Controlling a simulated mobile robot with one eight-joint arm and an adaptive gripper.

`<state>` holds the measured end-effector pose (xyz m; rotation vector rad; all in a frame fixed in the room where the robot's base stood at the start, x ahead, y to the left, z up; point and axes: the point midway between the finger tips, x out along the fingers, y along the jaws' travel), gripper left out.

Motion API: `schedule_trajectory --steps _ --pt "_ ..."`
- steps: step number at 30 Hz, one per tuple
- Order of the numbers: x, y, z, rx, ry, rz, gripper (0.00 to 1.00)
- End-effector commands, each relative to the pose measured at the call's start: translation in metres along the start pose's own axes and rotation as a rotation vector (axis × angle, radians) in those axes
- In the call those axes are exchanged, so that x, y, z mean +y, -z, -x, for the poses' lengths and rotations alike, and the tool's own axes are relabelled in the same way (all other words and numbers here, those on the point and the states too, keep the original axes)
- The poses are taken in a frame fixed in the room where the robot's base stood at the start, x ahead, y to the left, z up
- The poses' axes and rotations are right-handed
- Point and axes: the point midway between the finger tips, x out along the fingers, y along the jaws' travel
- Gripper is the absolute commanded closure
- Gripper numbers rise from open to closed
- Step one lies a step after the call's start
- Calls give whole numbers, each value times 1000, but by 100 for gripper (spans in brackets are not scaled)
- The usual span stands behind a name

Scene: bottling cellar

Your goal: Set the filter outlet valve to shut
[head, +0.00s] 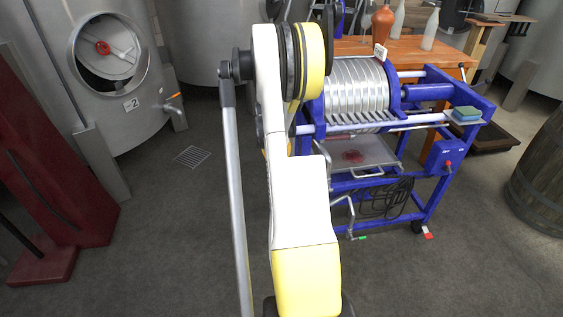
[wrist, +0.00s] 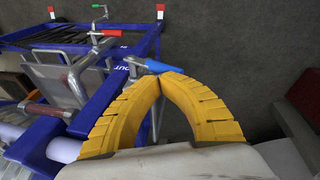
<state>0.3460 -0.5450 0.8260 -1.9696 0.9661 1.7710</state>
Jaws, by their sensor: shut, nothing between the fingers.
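The filter (head: 355,95) is a blue-framed press with a pack of pale plates, right of my arm in the head view. In the wrist view, a valve with a blue lever (wrist: 152,66) sits beside the lettering "OUT" on the blue frame (wrist: 97,106). The lever points right in the picture, slightly downward; how it lies to its pipe is unclear. My gripper (wrist: 160,77) has yellow ribbed fingers, shut with tips together and empty. The tips overlap the lever in the picture; I cannot tell whether they touch. My arm hides the gripper and this valve in the head view.
Other taps have a red lever (wrist: 108,33) and a green lever (wrist: 98,6). A drip tray (head: 378,150) and black cable (head: 385,200) are on the filter. A steel tank (head: 75,110) stands left, a barrel (head: 543,185) right.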

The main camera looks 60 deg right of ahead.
Motion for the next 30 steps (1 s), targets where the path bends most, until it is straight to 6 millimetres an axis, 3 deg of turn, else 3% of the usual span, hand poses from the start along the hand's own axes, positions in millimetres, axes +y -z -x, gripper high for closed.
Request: schedule_trajectory --steps 12,30 --pt "-14 0 -14 -12 -55 13 100" --pt "-16 0 -17 -12 -54 12 100"
